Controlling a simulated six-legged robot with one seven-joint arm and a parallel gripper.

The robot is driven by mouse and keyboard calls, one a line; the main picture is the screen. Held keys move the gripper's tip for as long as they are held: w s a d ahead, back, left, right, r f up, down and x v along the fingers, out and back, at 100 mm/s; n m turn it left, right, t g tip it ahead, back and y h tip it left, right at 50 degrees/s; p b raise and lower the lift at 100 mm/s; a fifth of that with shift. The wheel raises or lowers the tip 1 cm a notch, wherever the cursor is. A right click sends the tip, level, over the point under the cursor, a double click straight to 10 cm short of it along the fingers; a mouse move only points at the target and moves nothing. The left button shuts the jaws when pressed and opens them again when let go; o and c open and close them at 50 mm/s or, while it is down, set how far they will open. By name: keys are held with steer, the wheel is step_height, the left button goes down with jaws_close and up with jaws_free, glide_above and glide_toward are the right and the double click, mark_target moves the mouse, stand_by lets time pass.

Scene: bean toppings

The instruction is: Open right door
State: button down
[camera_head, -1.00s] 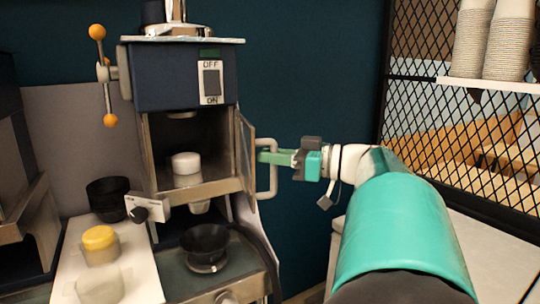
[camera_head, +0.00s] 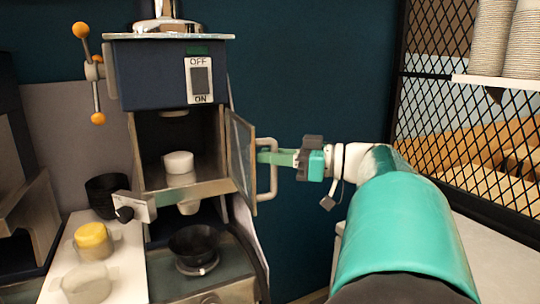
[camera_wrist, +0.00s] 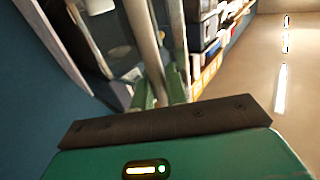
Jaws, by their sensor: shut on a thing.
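The right door (camera_head: 240,155) is a framed, see-through panel on the right side of the dark blue machine (camera_head: 160,75). It stands partly open, angled out from the machine's front. Its pale handle (camera_head: 273,172) is a vertical bar on the door's outer side. My gripper (camera_head: 268,157) is shut on the upper part of this handle. In the wrist view, the green fingers (camera_wrist: 158,98) are around the handle bar (camera_wrist: 143,40); part of their contact is hidden. Inside the machine sits a white cup-like piece (camera_head: 179,162).
A black bowl (camera_head: 194,240) sits below the machine's opening. A white board (camera_head: 125,265) at the left holds a yellow-topped container (camera_head: 92,240) and a pale one. A black mesh partition (camera_head: 455,110) stands at the right. A dark wall is behind my gripper.

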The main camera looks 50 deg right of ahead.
steer(key=shift+d+f, duration=0.1)
steer(key=shift+d, duration=0.1)
steer(key=shift+a, duration=0.1)
steer(key=c, duration=1.5)
jaws_free()
